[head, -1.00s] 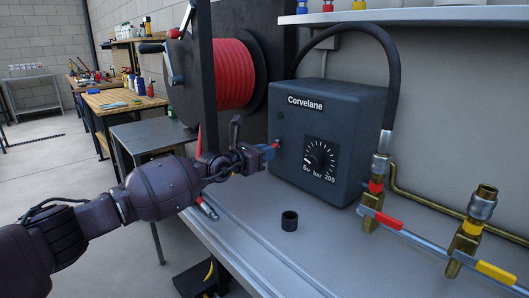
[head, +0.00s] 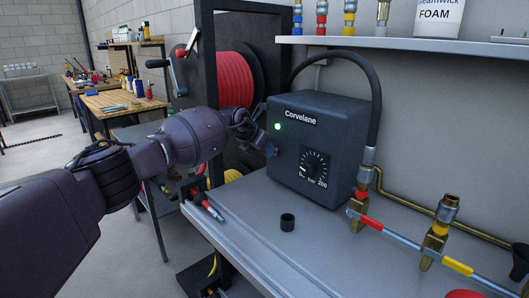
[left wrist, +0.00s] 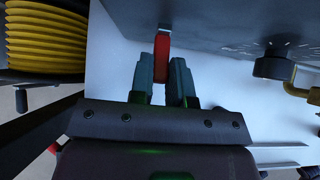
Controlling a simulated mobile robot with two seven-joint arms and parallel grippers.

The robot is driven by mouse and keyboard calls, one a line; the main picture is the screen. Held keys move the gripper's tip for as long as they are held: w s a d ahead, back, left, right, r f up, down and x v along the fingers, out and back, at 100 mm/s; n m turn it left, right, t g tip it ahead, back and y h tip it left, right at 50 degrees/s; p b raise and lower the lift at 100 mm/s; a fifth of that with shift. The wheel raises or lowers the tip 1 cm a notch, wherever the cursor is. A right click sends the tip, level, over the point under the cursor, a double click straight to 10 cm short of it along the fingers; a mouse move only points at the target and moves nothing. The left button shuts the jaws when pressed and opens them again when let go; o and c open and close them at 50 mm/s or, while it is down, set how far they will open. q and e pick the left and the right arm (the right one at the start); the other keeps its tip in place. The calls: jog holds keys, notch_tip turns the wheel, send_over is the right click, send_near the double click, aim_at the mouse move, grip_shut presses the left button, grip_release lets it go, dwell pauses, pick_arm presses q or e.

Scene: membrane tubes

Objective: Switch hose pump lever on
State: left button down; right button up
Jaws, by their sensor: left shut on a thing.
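The pump is a dark grey box (head: 330,125) marked Corvelane, standing on the grey bench against the wall. Its front has a round dial (head: 313,165) and a small green lamp (head: 277,127), which is lit. My left gripper (head: 270,151) is at the box's left side, its fingers partly hidden by my own wrist. In the left wrist view, the gripper (left wrist: 163,88) is shut on the red lever (left wrist: 162,55), which sticks out from the dark side of the pump (left wrist: 225,22). My right gripper is not in view.
A black cup-like ring (head: 287,222) stands on the bench in front of the pump. Brass valves (head: 435,240) and a pipe with red and yellow sleeves are at the right. A red hose reel (head: 234,80) stands behind my left arm. A shelf (head: 400,40) overhangs the bench.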

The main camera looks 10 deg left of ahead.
pick_arm(q)
jog(key=shift+r+g+y, duration=0.1)
jog(key=shift+g+y, duration=0.2)
dwell(0.4)
jog(key=c, duration=1.1)
grip_release()
jog(key=shift+r, duration=0.1)
